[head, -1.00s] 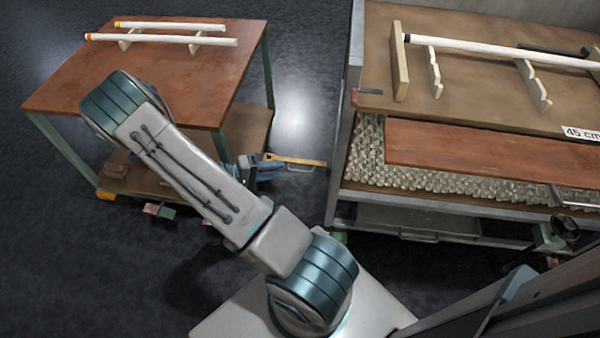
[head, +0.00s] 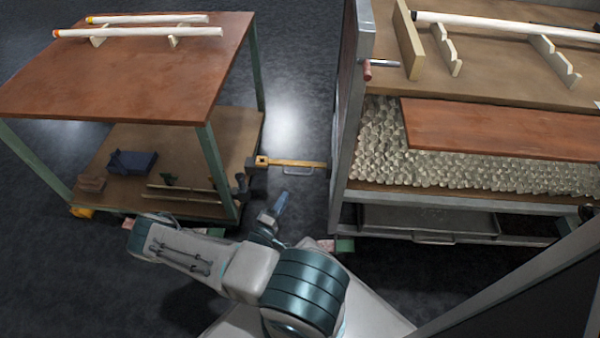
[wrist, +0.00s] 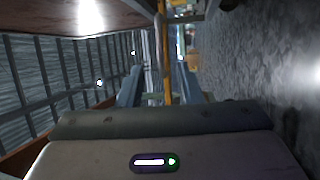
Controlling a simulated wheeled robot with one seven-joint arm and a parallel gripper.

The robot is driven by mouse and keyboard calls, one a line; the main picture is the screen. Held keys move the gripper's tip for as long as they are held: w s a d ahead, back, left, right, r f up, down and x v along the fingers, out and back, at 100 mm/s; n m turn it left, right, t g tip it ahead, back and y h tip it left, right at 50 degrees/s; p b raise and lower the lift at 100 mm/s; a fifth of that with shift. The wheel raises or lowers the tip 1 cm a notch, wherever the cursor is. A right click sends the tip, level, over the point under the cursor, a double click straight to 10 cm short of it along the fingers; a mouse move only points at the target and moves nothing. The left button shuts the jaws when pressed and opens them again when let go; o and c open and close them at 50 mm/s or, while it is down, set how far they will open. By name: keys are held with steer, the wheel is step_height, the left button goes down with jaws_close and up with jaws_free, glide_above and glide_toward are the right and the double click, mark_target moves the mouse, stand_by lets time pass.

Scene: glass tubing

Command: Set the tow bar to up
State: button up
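The tow bar (head: 290,163) is a yellow bar with a grey loop handle. It lies level across the gap between the left cart (head: 204,140) and the right cart (head: 345,150). In the wrist view the tow bar (wrist: 165,60) runs away from me, in line with the space between the fingers. My gripper (head: 281,199) is on the near side of the bar, apart from it in the head view. In the wrist view my gripper (wrist: 158,86) has its two blue-grey fingers spread, with nothing visibly held.
The left cart carries white tubes (head: 140,32) on top and a dark blue item (head: 132,162) on its lower shelf. The right cart holds a long tube (head: 490,24) and has a red-handled lever (head: 368,70).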

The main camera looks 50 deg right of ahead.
steer(key=b+x, duration=0.4)
steer(key=x, duration=0.9)
steer(key=shift+d+b, duration=0.3)
steer(key=shift+r, duration=0.1)
jaws_close()
steer(key=shift+r, duration=0.1)
